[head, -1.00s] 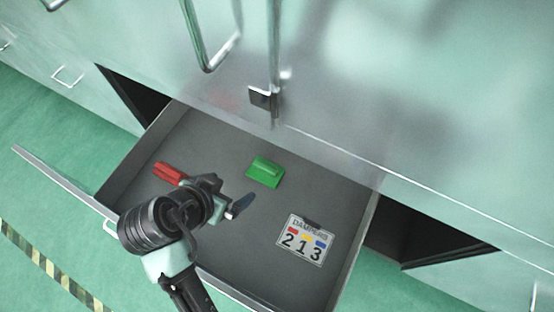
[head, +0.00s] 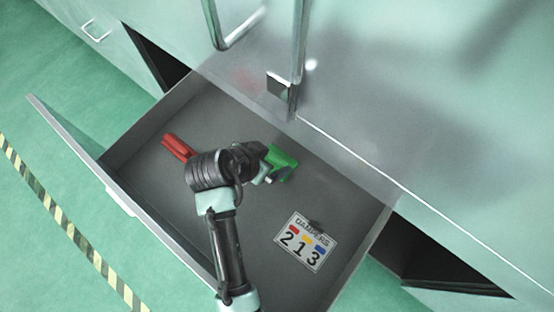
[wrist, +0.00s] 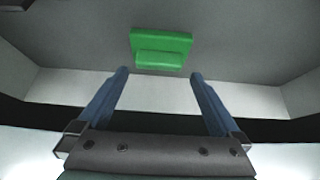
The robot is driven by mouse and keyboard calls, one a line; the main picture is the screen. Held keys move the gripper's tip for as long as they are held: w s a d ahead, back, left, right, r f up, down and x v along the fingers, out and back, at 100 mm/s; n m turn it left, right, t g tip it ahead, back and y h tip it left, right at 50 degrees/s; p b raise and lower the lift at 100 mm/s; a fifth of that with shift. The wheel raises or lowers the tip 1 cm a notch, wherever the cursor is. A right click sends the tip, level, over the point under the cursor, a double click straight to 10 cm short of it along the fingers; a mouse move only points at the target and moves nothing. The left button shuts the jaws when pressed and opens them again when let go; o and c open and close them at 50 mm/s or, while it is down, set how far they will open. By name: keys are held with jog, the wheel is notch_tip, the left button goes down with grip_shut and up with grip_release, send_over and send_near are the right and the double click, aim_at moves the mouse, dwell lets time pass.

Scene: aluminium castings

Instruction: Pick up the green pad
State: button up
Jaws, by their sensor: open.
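The green pad (head: 283,163) lies on the floor of the open drawer, toward its back. It is a flat plate with a raised block on it. In the head view my gripper (head: 268,176) is at the pad's near left side and hides part of it. In the wrist view the pad (wrist: 160,50) shows whole, beyond the fingertips and centred between them. My gripper (wrist: 159,73) is open, with its two blue fingers apart and nothing between them.
A red object (head: 176,147) lies in the drawer to the left of my gripper. A card reading "DAMPERS 213" (head: 305,241) lies at the right with a small dark item on its top edge. The drawer (head: 150,127) has raised walls. A cabinet front with metal handles (head: 297,45) stands behind.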

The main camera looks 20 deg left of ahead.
aim_at(276, 158)
jog(key=b+x, duration=0.1)
jog(key=x, duration=0.3)
jog(key=shift+s, duration=0.1)
jog(key=c, duration=1.1)
jog(key=shift+c, duration=0.2)
jog(key=shift+s+r+p, duration=0.15)
jog(key=shift+r+p, duration=0.15)
jog(key=shift+r, duration=0.1)
notch_tip(276, 158, up, 7)
jog(key=p, duration=0.2)
jog(key=s+a, duration=0.3)
jog(key=s, duration=0.6)
jog(key=s+a, duration=0.4)
jog(key=s, duration=0.5)
jog(key=shift+a+f+p, duration=0.25)
jog(key=shift+f+p, duration=0.15)
jog(key=shift+f, duration=0.05)
jog(key=shift+s, duration=0.1)
